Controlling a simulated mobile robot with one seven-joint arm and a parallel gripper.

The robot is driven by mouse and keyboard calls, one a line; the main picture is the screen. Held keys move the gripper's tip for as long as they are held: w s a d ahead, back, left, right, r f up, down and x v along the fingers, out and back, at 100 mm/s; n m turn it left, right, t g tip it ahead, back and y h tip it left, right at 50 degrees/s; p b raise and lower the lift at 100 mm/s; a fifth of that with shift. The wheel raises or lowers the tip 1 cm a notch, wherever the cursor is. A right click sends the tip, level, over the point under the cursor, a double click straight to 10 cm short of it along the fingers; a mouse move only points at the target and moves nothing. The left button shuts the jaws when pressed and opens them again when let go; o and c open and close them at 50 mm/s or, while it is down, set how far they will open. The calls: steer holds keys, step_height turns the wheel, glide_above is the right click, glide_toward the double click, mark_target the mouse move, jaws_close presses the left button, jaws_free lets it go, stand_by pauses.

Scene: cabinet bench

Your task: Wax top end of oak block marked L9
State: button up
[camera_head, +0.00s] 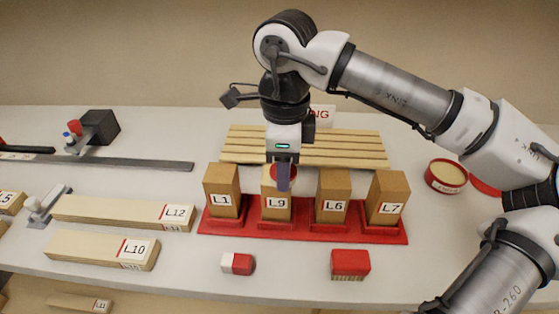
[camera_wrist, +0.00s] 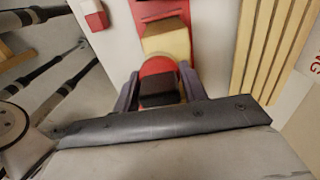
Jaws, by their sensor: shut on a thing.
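The oak block marked L9 (camera_head: 276,207) stands upright in the red rack (camera_head: 300,234), between blocks L1 (camera_head: 222,192) and L6 (camera_head: 332,197); L7 (camera_head: 386,200) is at the right end. My gripper (camera_head: 283,185) points down at the top of L9 and is shut on a dark-handled applicator with a round red part. The applicator's dark handle (camera_wrist: 160,90) shows between the fingers in the wrist view. The red part (camera_head: 272,174) overlaps L9's top edge in the head view; contact is hard to tell. An open red-rimmed tin (camera_head: 446,175) with pale contents stands at right.
Slatted wooden rack (camera_head: 350,148) lies behind the blocks, with a partly hidden sign (camera_head: 322,113). A red-and-white block (camera_head: 237,263) and red brush (camera_head: 350,263) lie in front. Boards L12 (camera_head: 120,212) and L10 (camera_head: 100,248) and a long metal bar (camera_head: 130,164) lie left.

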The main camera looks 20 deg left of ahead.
steer(key=shift+s+a+f, duration=0.1)
steer(key=shift+s+a, duration=0.05)
steer(key=shift+a, duration=0.45)
steer(key=shift+s+a, duration=0.15)
steer(key=shift+a, duration=0.45)
steer(key=shift+w+d+b, duration=0.15)
steer(key=shift+w+d, duration=0.3)
steer(key=shift+w, duration=0.35)
steer(key=shift+w+d+b, duration=0.15)
steer(key=shift+w+d, duration=0.25)
steer(key=shift+w, duration=0.35)
steer(key=shift+s+a, duration=0.45)
steer(key=shift+s, duration=0.4)
steer(key=shift+r+p, duration=1.7)
steer(key=shift+r, duration=1.3)
steer(key=shift+w+r, duration=0.1)
steer(key=shift+r+p, duration=1.05)
steer(key=shift+r, duration=0.4)
